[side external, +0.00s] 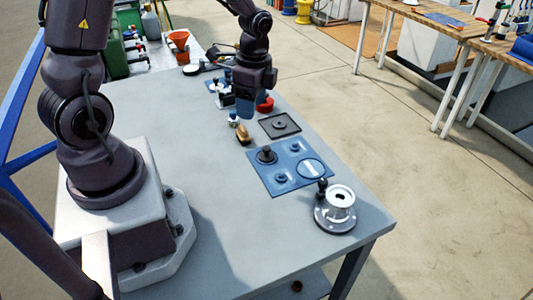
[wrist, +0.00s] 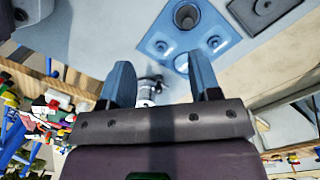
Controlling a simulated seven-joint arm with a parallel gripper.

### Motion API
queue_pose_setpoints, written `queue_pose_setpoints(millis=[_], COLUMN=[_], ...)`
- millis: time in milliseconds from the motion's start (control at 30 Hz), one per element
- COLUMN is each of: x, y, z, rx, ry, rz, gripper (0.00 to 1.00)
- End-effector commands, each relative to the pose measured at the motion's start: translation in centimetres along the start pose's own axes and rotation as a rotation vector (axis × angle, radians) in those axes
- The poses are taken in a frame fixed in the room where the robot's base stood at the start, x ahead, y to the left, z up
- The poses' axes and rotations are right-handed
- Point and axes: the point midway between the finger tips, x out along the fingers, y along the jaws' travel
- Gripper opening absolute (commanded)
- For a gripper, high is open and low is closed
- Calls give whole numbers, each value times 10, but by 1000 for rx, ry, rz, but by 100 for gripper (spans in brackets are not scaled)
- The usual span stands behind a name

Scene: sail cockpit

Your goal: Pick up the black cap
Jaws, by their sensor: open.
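A small black round piece (side external: 266,155), which looks like the black cap, stands on the blue panel (side external: 297,184) on the table. In the wrist view a dark round piece (wrist: 186,16) on the blue panel (wrist: 158,44) seems to be the same one. My gripper (side external: 246,113) is above the table, behind the panel and apart from the black piece. In the wrist view my gripper (wrist: 161,72) shows its two blue fingers wide apart, with nothing held between them.
A silver winch-like drum (side external: 340,198) with a black-knobbed handle stands near the table's front corner. A dark square plate (side external: 280,125) lies behind the panel. A brown piece (side external: 243,137), a red round item (side external: 265,104) and other small parts are near my gripper. The left-front tabletop (side external: 215,215) is clear.

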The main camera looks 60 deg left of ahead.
Motion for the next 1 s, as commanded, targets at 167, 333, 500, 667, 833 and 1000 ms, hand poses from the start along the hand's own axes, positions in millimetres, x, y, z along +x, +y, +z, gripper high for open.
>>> queue_pose_setpoints(millis=[167,333,500,667,833,1000], x=[30,25,34,64,92,103], y=[-26,-37,-37,-37,-39,-40], z=[-18,-24,-25,-26,-28,-29], rx=[475,739,809,810,808,806], ry=[34,36,35,33,34,34], rz=[-12,-73,-75,-70,-72,-75], gripper=[57,57,57,57,57,57])
